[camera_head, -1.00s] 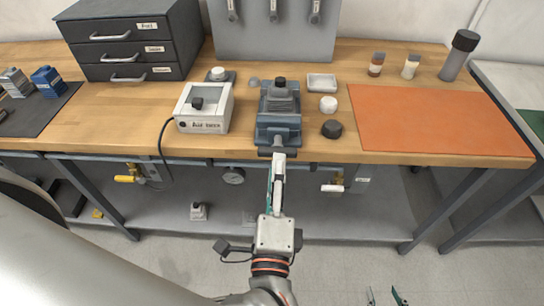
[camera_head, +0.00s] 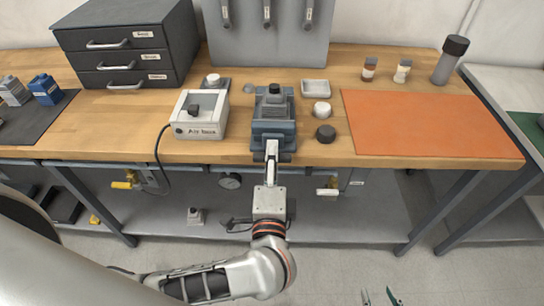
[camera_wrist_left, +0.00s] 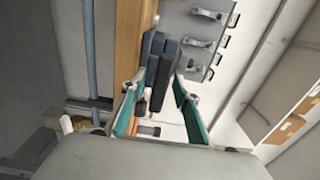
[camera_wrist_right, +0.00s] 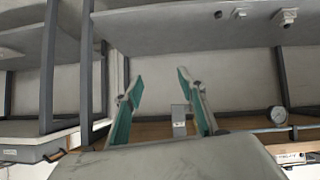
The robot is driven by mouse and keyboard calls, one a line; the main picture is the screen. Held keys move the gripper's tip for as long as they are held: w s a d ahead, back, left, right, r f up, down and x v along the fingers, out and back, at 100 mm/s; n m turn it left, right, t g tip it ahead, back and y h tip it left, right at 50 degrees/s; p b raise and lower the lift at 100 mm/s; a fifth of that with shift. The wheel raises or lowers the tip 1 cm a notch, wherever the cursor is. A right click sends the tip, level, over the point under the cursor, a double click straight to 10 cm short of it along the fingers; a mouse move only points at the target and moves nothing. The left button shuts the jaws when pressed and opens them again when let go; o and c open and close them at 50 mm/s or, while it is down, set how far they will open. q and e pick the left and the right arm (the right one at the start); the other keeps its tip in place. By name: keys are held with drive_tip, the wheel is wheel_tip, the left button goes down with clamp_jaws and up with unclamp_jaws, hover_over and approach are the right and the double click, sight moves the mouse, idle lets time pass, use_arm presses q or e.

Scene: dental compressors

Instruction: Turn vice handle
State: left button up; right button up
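The blue-grey vice (camera_head: 273,125) stands at the front edge of the wooden bench. A dark bar, which looks like the vice handle (camera_head: 285,157), sits low at its front. My left gripper (camera_head: 272,148) reaches up to the vice front from below. In the left wrist view, its teal-lined fingers (camera_wrist_left: 158,85) are spread apart, with a dark bar (camera_wrist_left: 163,78) of the vice between them; contact cannot be told. My right gripper (camera_head: 381,297) shows only its tips at the bottom of the head view. In the right wrist view its fingers (camera_wrist_right: 160,80) are apart and empty.
A white box (camera_head: 200,114) stands left of the vice. A black knob (camera_head: 325,134), a white round piece (camera_head: 322,109) and a white tray (camera_head: 315,88) are to its right. An orange mat (camera_head: 430,125) lies further right. A gauge (camera_head: 230,181) hangs below the bench.

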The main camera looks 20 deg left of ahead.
use_arm(q)
clamp_jaws()
